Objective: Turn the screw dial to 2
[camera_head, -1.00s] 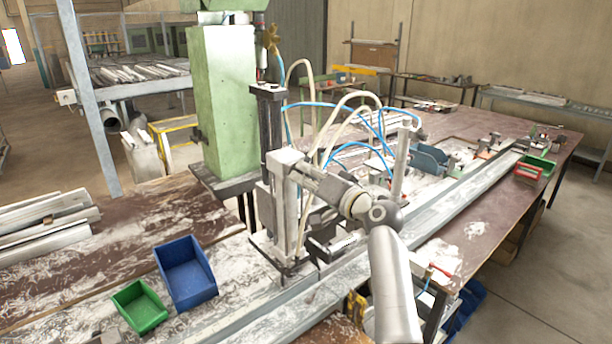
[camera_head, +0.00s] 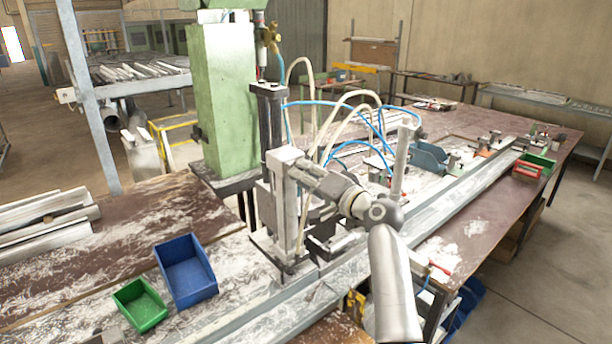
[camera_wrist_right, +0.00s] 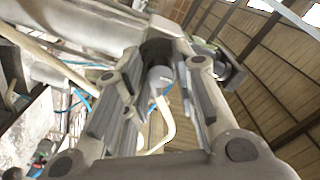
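The clamp unit (camera_head: 284,205) stands on the bench with upright metal columns and hoses. My right gripper (camera_head: 308,176) reaches its upper part from the right, above the bench. In the right wrist view its two fingers (camera_wrist_right: 160,105) stand apart. A short grey cylinder (camera_wrist_right: 160,79) with a dark collar above it shows between them, with gaps at both sides. A cream hose runs below it. I cannot tell whether this cylinder is the screw dial; no numbers or marks are readable. My left gripper is not in view.
A blue bin (camera_head: 186,272) and a green bin (camera_head: 140,305) sit on the bench at the front left. A green machine column (camera_head: 222,100) rises behind the clamp. Blue and cream hoses arch close to my gripper. A long metal profile (camera_head: 455,200) runs to the back right.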

